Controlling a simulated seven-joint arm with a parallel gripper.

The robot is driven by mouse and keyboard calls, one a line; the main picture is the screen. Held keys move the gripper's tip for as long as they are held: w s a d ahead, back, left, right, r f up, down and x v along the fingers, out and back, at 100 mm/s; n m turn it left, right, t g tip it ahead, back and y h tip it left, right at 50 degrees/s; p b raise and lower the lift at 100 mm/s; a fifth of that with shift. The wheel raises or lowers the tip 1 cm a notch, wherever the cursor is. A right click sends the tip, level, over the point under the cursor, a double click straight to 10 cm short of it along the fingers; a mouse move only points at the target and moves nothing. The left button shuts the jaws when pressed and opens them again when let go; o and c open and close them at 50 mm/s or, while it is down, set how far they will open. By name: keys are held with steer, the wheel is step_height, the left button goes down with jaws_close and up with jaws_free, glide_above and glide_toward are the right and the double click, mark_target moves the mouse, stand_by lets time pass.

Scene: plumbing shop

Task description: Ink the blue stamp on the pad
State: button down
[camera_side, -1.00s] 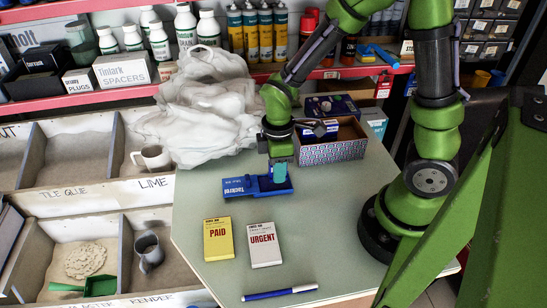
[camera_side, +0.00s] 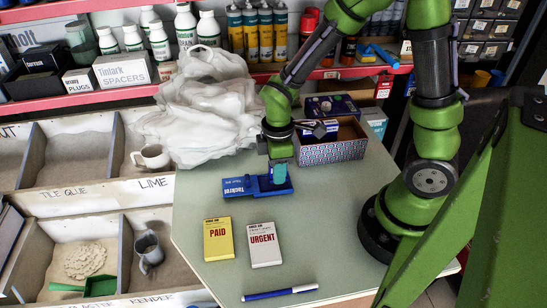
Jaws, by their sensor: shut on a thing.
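My gripper (camera_side: 279,160) points down over the middle of the table, its jaws shut on the light blue stamp (camera_side: 280,174). The stamp is upright, at the right half of the blue ink pad (camera_side: 262,191). The stamp's foot is down at the pad; whether it presses on the inking surface I cannot tell. The left part of the pad, with white lettering, lies flat and bare. The jaws and the stamp's upper part are mostly hidden by the wrist.
A yellow PAID pack (camera_side: 218,239) and a white URGENT pack (camera_side: 264,245) lie in front. A blue pen (camera_side: 280,293) lies at the front edge. A patterned box (camera_side: 333,152) and a white plastic bag (camera_side: 200,105) stand behind. The table's right middle is clear.

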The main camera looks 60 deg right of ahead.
steer(key=shift+f, duration=0.5)
stand_by(0.8)
steer(key=shift+r, duration=0.15)
steer(key=shift+r, duration=2.9)
